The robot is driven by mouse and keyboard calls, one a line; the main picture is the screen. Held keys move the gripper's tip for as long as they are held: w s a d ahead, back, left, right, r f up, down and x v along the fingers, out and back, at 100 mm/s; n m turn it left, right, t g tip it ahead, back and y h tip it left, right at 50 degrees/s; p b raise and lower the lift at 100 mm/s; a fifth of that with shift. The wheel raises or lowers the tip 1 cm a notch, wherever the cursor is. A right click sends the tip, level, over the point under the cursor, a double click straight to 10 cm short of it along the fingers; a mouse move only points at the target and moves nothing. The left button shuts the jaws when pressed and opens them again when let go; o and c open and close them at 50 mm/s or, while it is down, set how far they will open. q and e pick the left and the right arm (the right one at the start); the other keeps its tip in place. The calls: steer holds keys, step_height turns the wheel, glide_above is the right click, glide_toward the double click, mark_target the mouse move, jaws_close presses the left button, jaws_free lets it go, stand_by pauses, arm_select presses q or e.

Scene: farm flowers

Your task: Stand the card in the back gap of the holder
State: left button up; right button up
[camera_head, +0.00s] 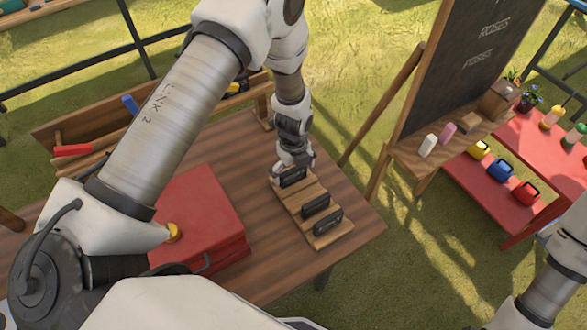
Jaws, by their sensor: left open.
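The wooden holder (301,199) lies on the brown table near its right edge, running from back to front. Several small dark cards stand in it: one at the back end (293,177), one further forward (315,205) and one at the front (328,222). My left gripper (293,169) is open and points down right at the back card. Its fingers partly cover that card's top, and I cannot tell whether they touch it. My right gripper is out of view; only part of the right arm shows at lower right.
A red box (200,215) lies left of the holder. A wooden tray of tools (100,125) stands at the table's back left. A blackboard easel (455,60) stands to the right, beside a red shelf (490,190) with colourful cans. Bare table surrounds the holder.

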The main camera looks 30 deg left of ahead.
mark_target(294, 169)
arm_select(q)
steer(key=shift+r, duration=0.6)
step_height(294, 169, up, 11)
steer(key=b, duration=0.3)
